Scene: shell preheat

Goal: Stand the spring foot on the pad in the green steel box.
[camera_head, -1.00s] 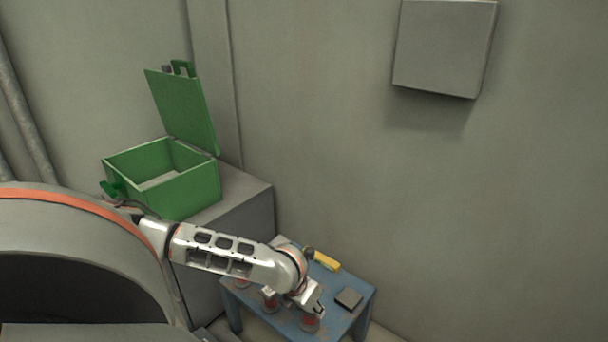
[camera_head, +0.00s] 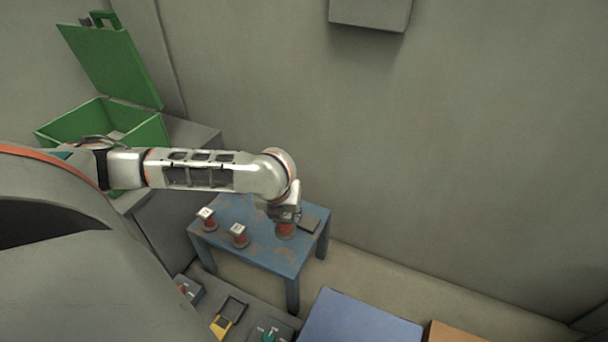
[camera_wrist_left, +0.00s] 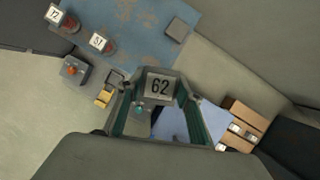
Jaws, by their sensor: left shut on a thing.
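My left gripper (camera_head: 284,213) points down over the blue table and is shut on a numbered piece with a red body (camera_head: 286,231). In the left wrist view its white top (camera_wrist_left: 160,87) reads 62 between the fingers. I cannot tell whether it still touches the table. Two similar red pieces with white numbered tops, 72 (camera_head: 206,219) and 51 (camera_head: 239,236), stand upright on the table. The green steel box (camera_head: 150,132) is at the left with its lid raised. A pale patch, perhaps the pad (camera_head: 117,135), shows inside; the arm and box wall hide part of it.
The blue table (camera_head: 262,253) also bears a dark square plate (camera_head: 309,225) right of the gripper. The green box stands on a grey block (camera_head: 190,135). Control boxes (camera_head: 228,316), a blue surface (camera_head: 360,318) and a brown box (camera_head: 452,333) lie in front. A wall box (camera_head: 370,12) hangs above.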

